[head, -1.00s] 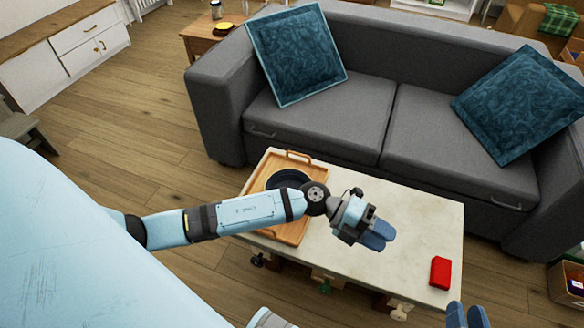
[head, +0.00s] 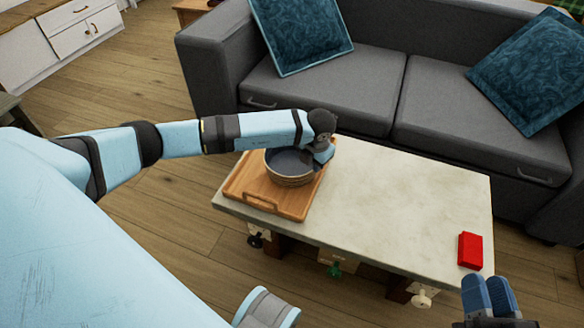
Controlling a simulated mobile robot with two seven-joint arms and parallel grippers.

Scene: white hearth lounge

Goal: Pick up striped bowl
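The striped bowl (head: 289,179), dark inside with a tan banded outside, sits upright on a wooden tray (head: 243,185) at the left end of the pale table. My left gripper (head: 325,154) is at the bowl's upper right rim. The wrist hides most of its fingers, so I cannot tell whether they are open, or whether they touch the bowl. My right gripper (head: 488,294) is at the lower right, off the table's front edge. Its two blue fingers lie close together with nothing visible between them.
The pale table (head: 395,205) is clear in the middle. A red block (head: 470,250) lies near its right front corner. A grey sofa (head: 450,125) with blue cushions stands behind. Small knobs or figures hang along the table's front.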

